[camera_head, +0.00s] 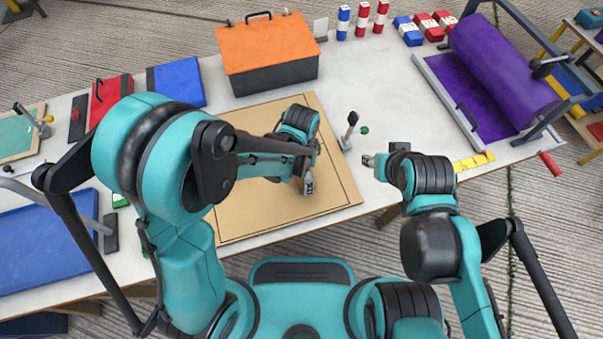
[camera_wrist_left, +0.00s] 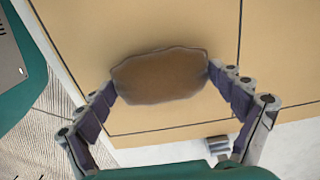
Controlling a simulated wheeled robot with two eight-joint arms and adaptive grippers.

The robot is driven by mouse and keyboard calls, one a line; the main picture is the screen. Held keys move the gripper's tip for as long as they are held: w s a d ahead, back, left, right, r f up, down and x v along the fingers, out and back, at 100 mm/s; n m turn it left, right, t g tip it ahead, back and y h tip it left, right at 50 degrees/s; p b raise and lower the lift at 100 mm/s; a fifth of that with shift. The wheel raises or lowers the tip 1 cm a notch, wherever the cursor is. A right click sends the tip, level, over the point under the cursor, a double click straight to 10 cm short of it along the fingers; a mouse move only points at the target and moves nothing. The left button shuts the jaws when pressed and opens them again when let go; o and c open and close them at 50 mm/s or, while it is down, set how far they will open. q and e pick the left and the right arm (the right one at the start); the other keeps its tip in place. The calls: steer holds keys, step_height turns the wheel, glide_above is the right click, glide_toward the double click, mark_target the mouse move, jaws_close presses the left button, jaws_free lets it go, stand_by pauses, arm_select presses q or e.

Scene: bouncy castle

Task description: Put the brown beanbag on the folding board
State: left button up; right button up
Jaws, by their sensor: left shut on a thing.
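The tan folding board (camera_head: 265,220) lies on the white table in front of the orange box, with dark lines on it. It also fills much of the left wrist view (camera_wrist_left: 275,75). My left gripper (camera_head: 307,185) is over the board. In the left wrist view its fingers are shut on the two ends of the brown beanbag (camera_wrist_left: 160,76), over the tan surface. I cannot tell whether the beanbag touches the board. In the head view my gripper mostly hides it. My right gripper (camera_head: 370,160) is over the table right of the board; its finger opening is unclear.
An orange-topped box (camera_head: 267,50) stands behind the board. A small upright black-handled tool (camera_head: 350,125) is close to the board's right edge. A purple roll (camera_head: 505,65) is at the right, blue and red items at the left. The table's middle right is clear.

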arm_select(q)
steer(key=shift+f, duration=0.15)
steer(key=o, duration=1.3)
steer(key=shift+c, duration=0.2)
steer(key=shift+r, duration=0.2)
